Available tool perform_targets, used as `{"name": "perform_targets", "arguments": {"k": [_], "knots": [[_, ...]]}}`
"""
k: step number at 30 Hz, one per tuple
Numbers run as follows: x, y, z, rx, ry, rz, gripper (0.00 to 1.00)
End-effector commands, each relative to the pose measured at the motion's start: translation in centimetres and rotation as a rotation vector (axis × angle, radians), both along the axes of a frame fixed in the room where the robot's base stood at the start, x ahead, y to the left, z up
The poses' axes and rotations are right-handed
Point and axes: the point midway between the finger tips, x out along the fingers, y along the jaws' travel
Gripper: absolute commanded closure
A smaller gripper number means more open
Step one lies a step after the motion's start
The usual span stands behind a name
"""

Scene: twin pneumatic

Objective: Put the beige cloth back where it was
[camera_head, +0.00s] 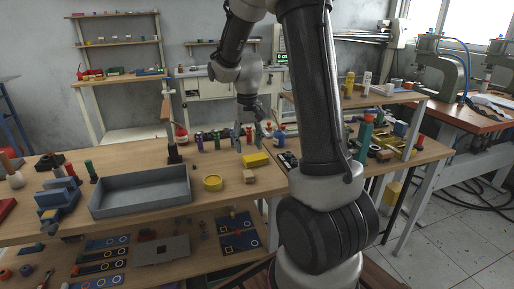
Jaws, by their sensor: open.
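A small beige piece (249,176) lies on the wooden workbench, just in front of a yellow block (256,160). It may be the folded beige cloth, but it is too small to tell. My gripper (248,136) points down over the back part of the bench, behind the yellow block. Its jaws are open and I see nothing held between them. The gap between the fingertips and the bench is hard to judge.
A grey open tray (140,205) and a round yellow tin (212,183) stand left of the beige piece. Several coloured bottles stand in a row near my gripper. A brown-topped stand (173,150) rises behind the tray. A cluttered second table (425,150) is at right.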

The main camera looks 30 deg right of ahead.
Motion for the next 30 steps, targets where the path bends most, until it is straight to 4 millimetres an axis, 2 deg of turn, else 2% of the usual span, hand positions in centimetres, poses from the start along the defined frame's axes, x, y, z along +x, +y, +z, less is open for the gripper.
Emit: {"name": "perform_targets", "arguments": {"k": [5,9,12,15,18,21,24,30], "knots": [[-4.1,1.4,6.0,-0.01,-0.084,0.055,0.48],[-9.8,2.9,10.7,-0.021,-0.169,0.119,0.48],[-14.0,3.7,12.7,-0.029,-0.228,0.165,0.48],[-17.8,4.3,13.7,-0.036,-0.28,0.205,0.48],[-20.5,4.7,14.0,-0.042,-0.32,0.236,0.48],[-22.2,4.8,13.9,-0.046,-0.345,0.255,0.48],[-22.9,4.9,13.9,-0.048,-0.356,0.264,0.48],[-23.1,4.9,13.8,-0.048,-0.357,0.266,0.48]]}}
